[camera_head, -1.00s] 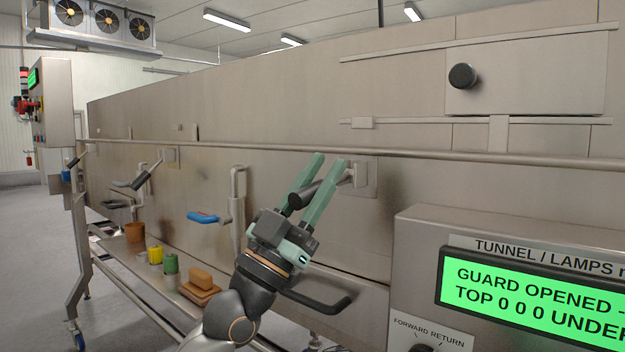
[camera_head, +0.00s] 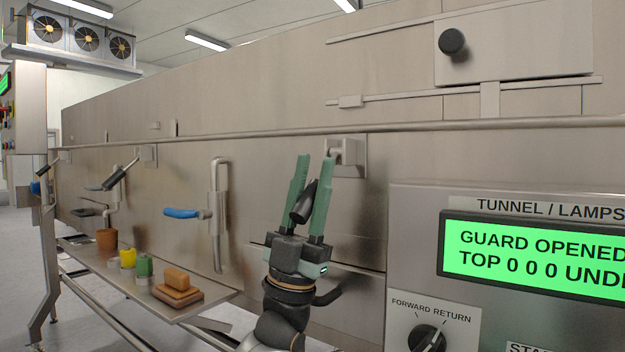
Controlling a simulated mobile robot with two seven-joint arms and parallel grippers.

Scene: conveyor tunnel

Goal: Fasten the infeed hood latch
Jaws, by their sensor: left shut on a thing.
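A latch (camera_head: 349,152) with a square steel mount sits on the tunnel's side wall, just under the long rail. Its black handle (camera_head: 303,203) hangs down to the left of the mount, steeply tilted. My left gripper (camera_head: 314,170) has its green fingers pointing up, one on each side of the handle, and is shut on it. The fingers hide part of the lever between handle and mount. Two similar latches with black handles, a nearer one (camera_head: 116,176) and a farther one (camera_head: 47,166), stand angled farther left along the wall. My right gripper is not in view.
A blue-handled lever (camera_head: 182,213) on a steel pipe sticks out left of my arm. A low shelf (camera_head: 205,302) holds a brown pot, yellow and green containers and orange-brown blocks. A control box with a green display (camera_head: 540,250) stands close on the right.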

